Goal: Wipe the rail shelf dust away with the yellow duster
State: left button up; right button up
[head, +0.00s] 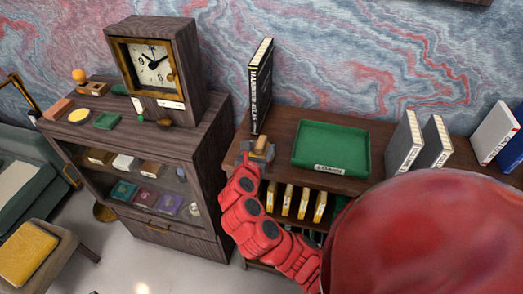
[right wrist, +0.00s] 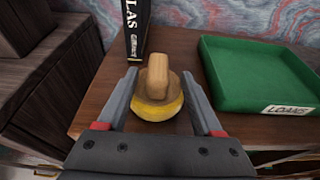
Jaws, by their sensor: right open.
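The yellow duster (right wrist: 158,108), a round yellow pad with a wooden handle (right wrist: 158,75), rests on the brown wooden shelf top (right wrist: 183,45). In the head view the duster (head: 261,144) shows small at the shelf's left front part. My right gripper (head: 256,160) is open, with one finger on each side of the duster in the right wrist view (right wrist: 158,82); gaps show beside the handle. I cannot make out dust on the shelf. My left gripper is not in view.
A black book (head: 261,88) stands behind the duster. A green tray (head: 331,148) labelled "LOANS" lies to its right. Grey books (head: 405,143) stand farther right. A dark cabinet (head: 215,125) with a clock (head: 153,70) stands at the left. Yellow-spined items (head: 303,202) sit below the shelf top.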

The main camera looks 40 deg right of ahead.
aim_at(263, 139)
jog(key=shift+w+d+r+p, duration=0.15)
jog(key=shift+d+p, duration=0.1)
jog(key=shift+p, duration=0.05)
jog(key=p+x, duration=0.2)
jog(key=x, duration=0.1)
jog(key=shift+w+d+r, duration=0.1)
jog(key=shift+w+r, duration=0.1)
jog(key=shift+w, duration=0.1)
jog(key=shift+w+d, duration=0.3)
jog(key=shift+w+d+f+p, duration=0.1)
jog(key=shift+d+f+p, duration=0.05)
jog(key=shift+f+p, duration=0.15)
grip_shut()
